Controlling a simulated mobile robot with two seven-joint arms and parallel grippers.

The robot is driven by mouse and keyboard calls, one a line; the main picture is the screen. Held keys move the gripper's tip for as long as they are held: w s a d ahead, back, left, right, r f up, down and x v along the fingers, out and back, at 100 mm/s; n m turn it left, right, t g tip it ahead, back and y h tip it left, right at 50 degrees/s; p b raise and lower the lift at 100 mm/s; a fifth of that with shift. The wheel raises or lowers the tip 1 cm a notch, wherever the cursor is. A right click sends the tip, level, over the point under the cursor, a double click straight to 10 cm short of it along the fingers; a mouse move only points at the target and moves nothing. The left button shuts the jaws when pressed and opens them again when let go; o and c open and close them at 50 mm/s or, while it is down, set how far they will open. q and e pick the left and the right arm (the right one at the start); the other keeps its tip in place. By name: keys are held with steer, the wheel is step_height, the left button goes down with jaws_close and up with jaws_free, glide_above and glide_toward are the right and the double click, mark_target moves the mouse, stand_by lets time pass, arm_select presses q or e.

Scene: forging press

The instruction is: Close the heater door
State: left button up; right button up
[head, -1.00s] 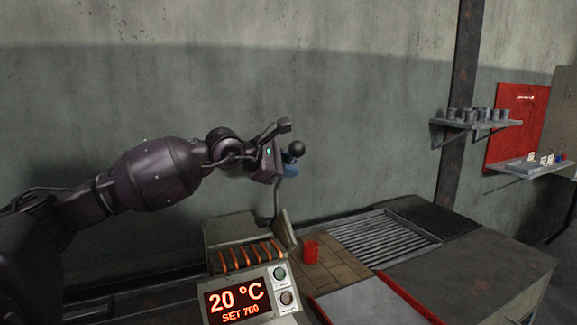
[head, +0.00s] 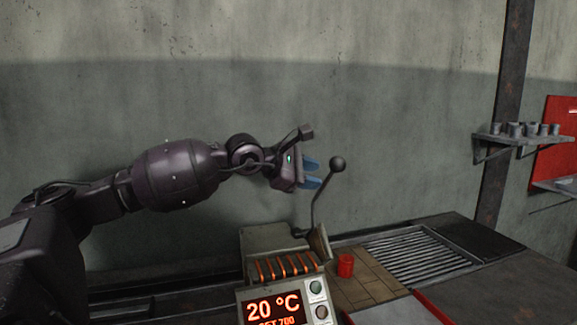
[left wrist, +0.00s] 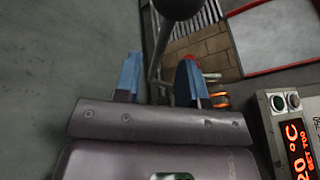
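The heater (head: 268,240) stands at the bottom middle of the head view, with glowing orange coils showing. Its door, a pale panel (head: 319,244), stands tilted open at the right of the coils. A thin bent lever (head: 316,200) with a dark ball knob (head: 337,163) rises by the door. My left gripper (head: 314,173) is open, its blue fingers just left of the lever and apart from it. In the left wrist view the lever (left wrist: 157,50) lines up between the fingers, beyond them. The lever's lower end is partly hidden. My right gripper is not in view.
The heater's display panel (head: 273,309) reads 20 °C. A red cup (head: 345,265) stands on tan bricks (head: 365,288) right of the door. A grate (head: 420,255) lies farther right. A wall shelf (head: 515,141) holds several grey cylinders.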

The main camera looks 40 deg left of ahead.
arm_select(q)
steer(key=shift+p+v, duration=1)
steer(key=shift+v, duration=1.85)
